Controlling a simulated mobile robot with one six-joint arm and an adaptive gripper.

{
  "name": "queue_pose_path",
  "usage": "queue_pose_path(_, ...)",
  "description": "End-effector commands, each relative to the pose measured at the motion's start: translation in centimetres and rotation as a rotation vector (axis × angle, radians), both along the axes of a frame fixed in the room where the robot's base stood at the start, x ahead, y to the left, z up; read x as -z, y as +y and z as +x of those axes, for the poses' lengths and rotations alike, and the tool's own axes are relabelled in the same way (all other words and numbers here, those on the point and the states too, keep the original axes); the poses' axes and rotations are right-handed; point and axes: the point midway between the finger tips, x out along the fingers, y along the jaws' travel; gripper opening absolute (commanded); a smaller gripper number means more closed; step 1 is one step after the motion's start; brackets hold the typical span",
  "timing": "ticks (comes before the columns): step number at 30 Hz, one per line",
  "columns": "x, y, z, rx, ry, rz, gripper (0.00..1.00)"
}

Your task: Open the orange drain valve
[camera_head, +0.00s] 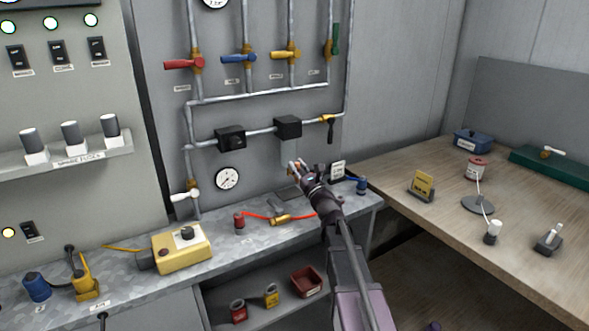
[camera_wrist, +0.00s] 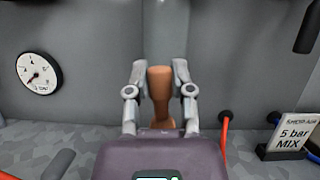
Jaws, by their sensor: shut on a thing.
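The orange drain valve (camera_wrist: 160,84) is an upright, brown-orange knob in the middle of the wrist view, under a translucent bowl. My gripper (camera_wrist: 160,88) has one finger on each side of it and is shut on it. In the head view my gripper (camera_head: 294,165) is at the drain valve, below the black filter block (camera_head: 288,127) on the pipe. There the valve is mostly hidden by my fingers.
A gauge (camera_head: 227,178) is on the wall left of my gripper. A sign (camera_wrist: 291,132) reading "5 bar MIX" stands on the right of the metal bench (camera_head: 215,250). A red hose (camera_head: 265,215) and a white-handled valve (camera_head: 186,196) are nearby. The wooden table (camera_head: 390,170) is at right.

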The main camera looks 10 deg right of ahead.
Motion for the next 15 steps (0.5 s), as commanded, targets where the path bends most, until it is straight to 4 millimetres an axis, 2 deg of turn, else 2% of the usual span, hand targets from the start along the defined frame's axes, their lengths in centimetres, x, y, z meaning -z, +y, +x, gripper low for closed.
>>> queue_pose_path(6,-0.07,-0.31,0.26,-0.002,0.022,0.074,0.00)
queue_pose_path(15,-0.07,-0.43,0.32,-0.001,0.029,0.095,0.00)
